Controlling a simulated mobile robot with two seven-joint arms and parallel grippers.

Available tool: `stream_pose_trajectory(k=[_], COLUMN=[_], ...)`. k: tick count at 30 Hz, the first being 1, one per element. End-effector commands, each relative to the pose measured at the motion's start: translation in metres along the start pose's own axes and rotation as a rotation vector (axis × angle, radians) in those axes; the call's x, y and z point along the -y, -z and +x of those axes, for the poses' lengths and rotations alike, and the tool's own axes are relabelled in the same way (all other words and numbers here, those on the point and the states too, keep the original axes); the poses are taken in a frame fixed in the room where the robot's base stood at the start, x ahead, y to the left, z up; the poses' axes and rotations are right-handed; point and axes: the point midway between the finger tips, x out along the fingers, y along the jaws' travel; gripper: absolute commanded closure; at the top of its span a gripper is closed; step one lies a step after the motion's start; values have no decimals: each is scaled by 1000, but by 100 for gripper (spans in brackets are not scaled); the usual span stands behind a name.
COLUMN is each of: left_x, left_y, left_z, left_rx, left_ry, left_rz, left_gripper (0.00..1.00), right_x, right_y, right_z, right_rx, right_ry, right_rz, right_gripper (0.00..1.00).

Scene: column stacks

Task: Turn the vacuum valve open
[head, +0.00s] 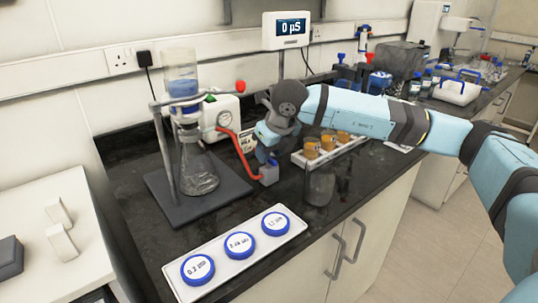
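A white vacuum pump unit (228,112) with a round gauge stands behind the filter flask (198,170). I cannot tell which part is the valve handle. A red hose (246,163) curves down from the unit to a small grey-blue block (269,174) on the counter. My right gripper (266,153) points down just above this block, right of the pump. Its fingers are too small and partly hidden to tell open from shut. My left gripper is not in view.
A white tray with several blue-rimmed discs (240,240) lies at the front of the black counter. A rack of amber-filled cups (312,150) and a clear beaker (319,187) stand right of the gripper. A meter display (286,30) is behind.

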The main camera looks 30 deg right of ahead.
Motion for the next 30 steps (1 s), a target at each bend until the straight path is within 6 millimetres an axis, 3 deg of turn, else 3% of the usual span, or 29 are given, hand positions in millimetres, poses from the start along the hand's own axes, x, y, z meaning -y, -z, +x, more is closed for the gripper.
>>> stream_pose_trajectory(k=[12,17,30], left_x=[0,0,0], left_y=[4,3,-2], left_z=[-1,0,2], left_rx=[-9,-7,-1], left_ry=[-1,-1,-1], left_rz=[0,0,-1], left_gripper=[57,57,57], right_x=[0,0,0], right_y=[0,0,0], right_z=[9,9,10], right_rx=[0,0,0], right_ry=[0,0,-21], right_rz=[-1,-1,-49], right_gripper=[62,98,100])
